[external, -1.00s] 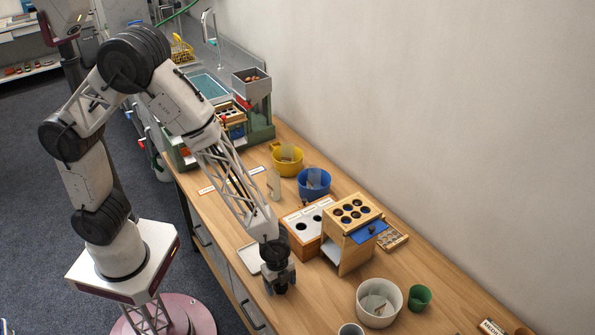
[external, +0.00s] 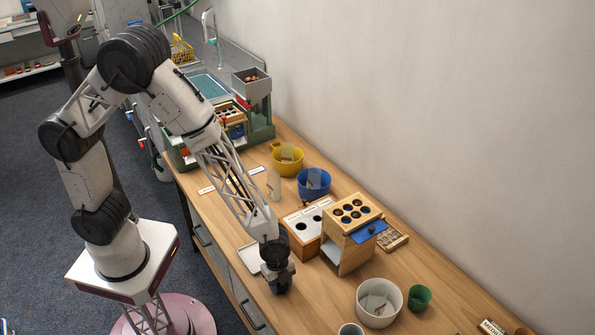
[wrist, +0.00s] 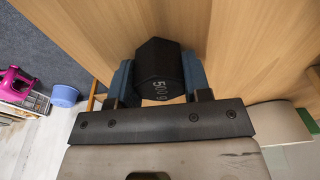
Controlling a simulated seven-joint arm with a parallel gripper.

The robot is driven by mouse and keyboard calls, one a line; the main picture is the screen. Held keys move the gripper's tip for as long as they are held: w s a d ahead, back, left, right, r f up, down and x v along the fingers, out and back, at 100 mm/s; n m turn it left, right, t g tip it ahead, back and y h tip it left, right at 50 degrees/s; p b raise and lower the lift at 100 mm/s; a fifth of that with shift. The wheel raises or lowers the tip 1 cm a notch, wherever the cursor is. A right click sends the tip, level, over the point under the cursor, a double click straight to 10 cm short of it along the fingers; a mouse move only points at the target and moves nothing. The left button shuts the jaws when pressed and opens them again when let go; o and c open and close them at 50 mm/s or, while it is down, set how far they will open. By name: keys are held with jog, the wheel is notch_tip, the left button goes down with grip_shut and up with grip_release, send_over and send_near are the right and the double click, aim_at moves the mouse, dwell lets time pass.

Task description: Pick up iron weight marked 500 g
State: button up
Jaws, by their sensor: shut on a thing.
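The iron weight (wrist: 159,70) is a black, many-sided block with "500 g" in pale print, seen in the wrist view. My gripper (wrist: 160,82) is shut on it, with one blue-grey finger pressed on each side. In the external view my gripper (external: 279,288) points down at the wooden bench, near its front edge. The weight is hard to make out there, and I cannot tell whether it still touches the bench.
A white tray (external: 248,257) lies to the left. A white tub (external: 361,315) and a green cup (external: 419,297) are to the right.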

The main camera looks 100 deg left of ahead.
jog(key=shift+r, duration=0.15)
jog(key=shift+r, duration=0.75)
notch_tip(320, 180, up, 2)
jog(key=s+r, duration=0.1)
jog(key=s, duration=1.5)
jog(key=shift+a+r, duration=0.1)
